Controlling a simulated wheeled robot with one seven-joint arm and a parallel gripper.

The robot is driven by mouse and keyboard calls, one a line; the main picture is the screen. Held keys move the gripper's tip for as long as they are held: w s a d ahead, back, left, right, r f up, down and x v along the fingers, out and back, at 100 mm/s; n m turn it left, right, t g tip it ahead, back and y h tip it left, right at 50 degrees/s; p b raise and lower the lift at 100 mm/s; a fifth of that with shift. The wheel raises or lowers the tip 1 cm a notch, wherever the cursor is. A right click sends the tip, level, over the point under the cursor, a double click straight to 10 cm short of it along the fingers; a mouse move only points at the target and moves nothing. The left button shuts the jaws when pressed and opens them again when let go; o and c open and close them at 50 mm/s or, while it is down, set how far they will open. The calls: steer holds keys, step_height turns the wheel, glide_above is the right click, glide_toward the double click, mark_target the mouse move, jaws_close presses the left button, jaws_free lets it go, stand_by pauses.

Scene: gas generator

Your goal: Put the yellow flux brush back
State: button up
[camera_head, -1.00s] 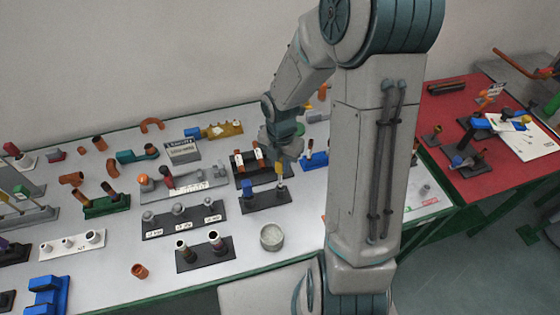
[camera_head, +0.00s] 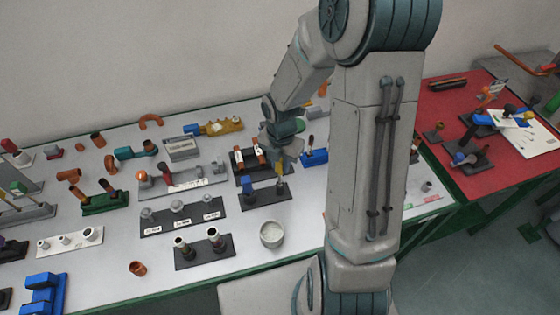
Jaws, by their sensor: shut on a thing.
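The yellow flux brush (camera_head: 279,185) shows only as a small yellow piece below my gripper, at a dark flat stand (camera_head: 262,200). A blue piece (camera_head: 248,187) is also on that stand. My gripper (camera_head: 281,168) is shut on the brush and points down over the right part of the stand. The brush's upper part is hidden by the gripper. I cannot tell whether its lower end is seated in the stand or just above it.
A black rack with copper pieces (camera_head: 249,158) is just behind and left of the gripper. A blue block (camera_head: 314,157) is to its right. A round grey cup (camera_head: 271,233) stands in front. A three-piece black rack (camera_head: 180,219) is left. The red table (camera_head: 465,180) is far right.

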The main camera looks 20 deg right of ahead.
steer(key=shift+f+b, duration=1.25)
steer(key=shift+f, duration=0.55)
steer(key=o, duration=0.9)
steer(key=shift+r, duration=0.1)
step_height(320, 180, up, 14)
steer(key=shift+f+p, duration=0.1)
steer(key=shift+p, duration=0.25)
steer(key=shift+s+r+m, duration=0.35)
steer(key=shift+m, duration=0.35)
steer(key=s+r+m+t, duration=0.1)
steer(key=s+m, duration=0.3)
steer(key=m, duration=0.4)
steer(key=s+r+m+t, duration=0.1)
steer(key=s+r+m, duration=0.3)
steer(key=m, duration=0.5)
steer(key=s+r+m+t, duration=0.1)
steer(key=s+r+m, duration=0.1)
steer(key=s+m, duration=0.4)
steer(key=shift+a+r+m+t, duration=0.2)
steer(key=shift+r+m+t, duration=0.15)
steer(key=shift+m, duration=0.85)
